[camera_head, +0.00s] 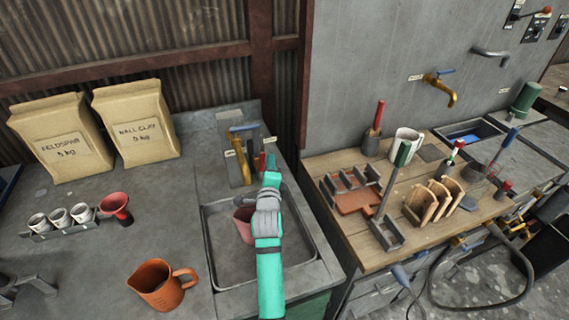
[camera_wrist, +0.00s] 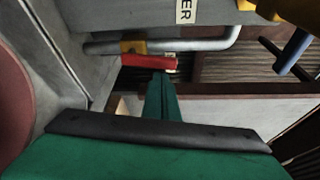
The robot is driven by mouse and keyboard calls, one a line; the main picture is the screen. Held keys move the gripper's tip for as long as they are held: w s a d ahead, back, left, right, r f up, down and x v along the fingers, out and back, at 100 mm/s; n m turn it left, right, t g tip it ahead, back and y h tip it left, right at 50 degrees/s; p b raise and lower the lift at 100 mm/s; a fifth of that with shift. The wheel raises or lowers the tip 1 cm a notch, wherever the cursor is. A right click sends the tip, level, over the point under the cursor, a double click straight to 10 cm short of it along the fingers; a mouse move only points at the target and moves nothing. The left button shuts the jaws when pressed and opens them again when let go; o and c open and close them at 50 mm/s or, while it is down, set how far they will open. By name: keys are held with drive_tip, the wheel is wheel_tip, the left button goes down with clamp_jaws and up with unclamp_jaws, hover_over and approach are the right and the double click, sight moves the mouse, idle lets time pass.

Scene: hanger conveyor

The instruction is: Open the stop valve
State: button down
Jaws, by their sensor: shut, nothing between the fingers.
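The stop valve shows in the wrist view as a flat red lever (camera_wrist: 148,62) on a yellow body (camera_wrist: 133,46), set on a grey pipe (camera_wrist: 210,44). The lever lies roughly along the pipe. In the head view the red lever (camera_head: 262,161) is a small upright patch behind the sink, partly hidden by my arm. My gripper (camera_wrist: 163,78) is shut and empty, with its green fingertips at the lever's right part. I cannot tell whether they touch it. My gripper (camera_head: 271,163) also shows in the head view, above the sink's back edge.
A brass tap (camera_head: 240,165) with a blue lever stands left of my gripper. A pink vessel (camera_head: 243,226) sits in the metal sink (camera_head: 212,250) beside my arm. An orange jug (camera_head: 160,284) stands on the left counter. A wooden bench (camera_head: 345,235) with tools stands on the right.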

drive_tip(key=shift+s+a+r+n+t, duration=0.15)
drive_tip(key=shift+a+n+t, duration=0.25)
drive_tip(key=shift+n, duration=0.3)
drive_tip(key=shift+a, duration=0.1)
drive_tip(key=s, duration=1.1)
drive_tip(key=shift+d, duration=0.3)
